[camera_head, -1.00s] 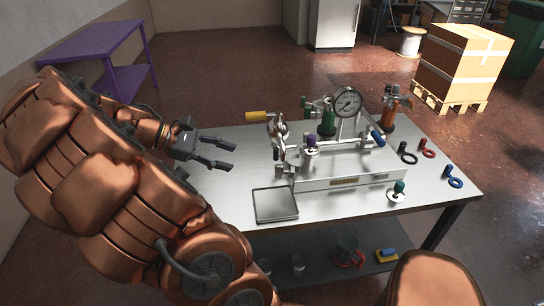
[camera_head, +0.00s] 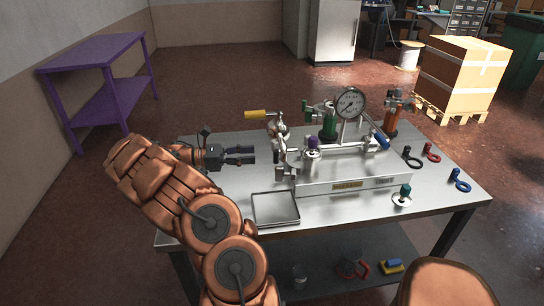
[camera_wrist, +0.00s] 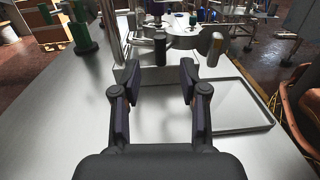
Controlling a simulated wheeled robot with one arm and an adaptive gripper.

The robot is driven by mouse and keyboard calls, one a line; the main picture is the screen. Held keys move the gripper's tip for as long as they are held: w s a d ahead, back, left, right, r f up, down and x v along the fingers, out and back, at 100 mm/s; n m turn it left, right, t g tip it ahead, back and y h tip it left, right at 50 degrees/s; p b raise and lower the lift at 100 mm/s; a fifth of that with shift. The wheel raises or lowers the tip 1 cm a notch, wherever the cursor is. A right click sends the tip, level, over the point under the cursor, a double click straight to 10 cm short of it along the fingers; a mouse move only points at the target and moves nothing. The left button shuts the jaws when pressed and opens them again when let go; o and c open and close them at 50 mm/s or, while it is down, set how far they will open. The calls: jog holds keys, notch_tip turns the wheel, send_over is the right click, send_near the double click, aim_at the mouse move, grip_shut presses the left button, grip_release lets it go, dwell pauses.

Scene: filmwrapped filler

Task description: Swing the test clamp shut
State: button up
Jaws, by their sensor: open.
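The steel test rig (camera_head: 350,184) stands on the bench, with a dial gauge (camera_head: 350,103) on it. At its left end are upright metal clamp-like parts (camera_head: 284,164) beside a purple-capped cylinder (camera_head: 312,155). I cannot tell for sure which part is the test clamp. A yellow-handled lever (camera_head: 256,115) sticks out left behind them, and a blue-handled lever (camera_head: 381,138) is at the right. My gripper (camera_head: 252,154) is open and empty, pointing right, just left of the clamp-like parts. In the wrist view, a dark-topped post (camera_wrist: 160,47) stands beyond the open fingers.
A shallow tray (camera_head: 276,222) lies at the bench's front left, right of the fingers in the wrist view (camera_wrist: 270,123). Rings with coloured handles (camera_head: 460,181) and a green-knobbed piece (camera_head: 402,198) lie at the right. The bench's left end is clear.

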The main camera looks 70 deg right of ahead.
jog(key=x, duration=0.7)
jog(key=shift+s+d, duration=0.15)
jog(key=shift+s, duration=0.2)
grip_shut()
dwell(0.5)
